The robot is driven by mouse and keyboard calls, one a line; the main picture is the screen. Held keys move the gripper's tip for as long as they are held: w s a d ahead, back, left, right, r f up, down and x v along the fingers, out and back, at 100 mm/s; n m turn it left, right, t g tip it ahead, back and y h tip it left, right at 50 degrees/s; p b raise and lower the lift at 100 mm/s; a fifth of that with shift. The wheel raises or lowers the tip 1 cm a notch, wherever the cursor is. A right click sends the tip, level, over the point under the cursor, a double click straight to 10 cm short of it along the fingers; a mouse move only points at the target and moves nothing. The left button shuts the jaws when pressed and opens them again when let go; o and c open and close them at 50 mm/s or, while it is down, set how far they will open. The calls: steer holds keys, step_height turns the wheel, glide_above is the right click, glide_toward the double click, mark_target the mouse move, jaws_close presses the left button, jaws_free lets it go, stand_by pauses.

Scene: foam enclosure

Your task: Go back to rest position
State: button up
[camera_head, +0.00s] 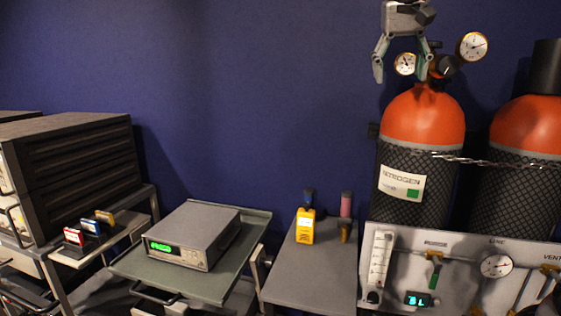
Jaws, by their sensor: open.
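My gripper (400,70) hangs at the top right of the head view, pointing down. Its two fingers are spread apart and nothing is held between them. Behind it in the picture are the gauges and valve (443,67) on top of the orange nitrogen cylinder (424,118). Whether the fingers touch the valve parts cannot be told from this view. The rest of my arm is out of the picture.
A second cylinder (530,125) stands at right, behind a gauge panel (460,285). A small grey table (300,268) holds a yellow device (305,227). A grey instrument (195,235) sits on a tray (235,275). Dark cases (75,165) stand at left.

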steer(key=s+d+f+n+y, duration=0.1)
steer(key=s+d+f, duration=0.4)
steer(key=s+f, duration=0.6)
steer(key=s+d+f+n, duration=0.1)
steer(key=s+d+f, duration=0.4)
steer(key=s+f, duration=0.6)
step_height(320, 180, down, 3)
steer(key=shift+s+d+r+t+y, duration=0.1)
steer(key=shift+s+d+t+y, duration=0.1)
steer(key=shift+s+t+y, duration=0.2)
